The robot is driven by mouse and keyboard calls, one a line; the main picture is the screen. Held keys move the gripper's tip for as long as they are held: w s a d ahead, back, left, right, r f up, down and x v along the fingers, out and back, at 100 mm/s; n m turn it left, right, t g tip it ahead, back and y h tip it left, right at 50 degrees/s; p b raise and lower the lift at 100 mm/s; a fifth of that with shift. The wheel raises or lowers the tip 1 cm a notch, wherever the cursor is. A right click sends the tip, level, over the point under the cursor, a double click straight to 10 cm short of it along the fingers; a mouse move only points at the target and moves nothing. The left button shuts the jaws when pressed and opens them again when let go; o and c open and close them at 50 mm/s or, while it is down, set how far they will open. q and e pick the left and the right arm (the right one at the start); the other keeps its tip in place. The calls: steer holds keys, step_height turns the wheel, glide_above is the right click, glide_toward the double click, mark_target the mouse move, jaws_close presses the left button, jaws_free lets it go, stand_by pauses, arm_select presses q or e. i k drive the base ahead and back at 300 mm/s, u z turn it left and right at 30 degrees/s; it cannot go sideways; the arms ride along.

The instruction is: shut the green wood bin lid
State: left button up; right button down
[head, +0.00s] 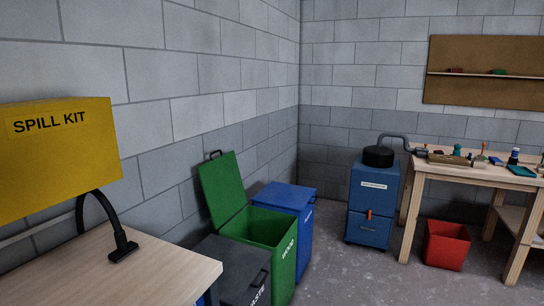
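The green wood bin (284,262) stands on the floor near the left wall, with the word WOOD on its front. Its green lid (224,192) is open, raised up and tilted back toward the block wall. A dark handle (215,154) shows at the lid's upper edge. The bin's open mouth (262,226) shows a green inside; its bottom is hidden. Neither of my grippers is in view.
A dark grey bin (235,262) and a blue bin (290,197), both with lids down, flank the green one. A wooden table (125,272) with a black curved object stands at front left. A blue cabinet (373,200) and workbench stand right. Floor between is clear.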

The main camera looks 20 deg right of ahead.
mark_target(220, 179)
steer(key=z, duration=0.7)
steer(key=i, duration=0.45)
steer(key=z, duration=1.05)
steer(key=i, duration=1.55)
steer(key=z, duration=0.4)
steer(key=i, duration=1.45)
steer(key=u, duration=0.85)
steer(key=i, duration=0.85)
steer(key=u, duration=0.8)
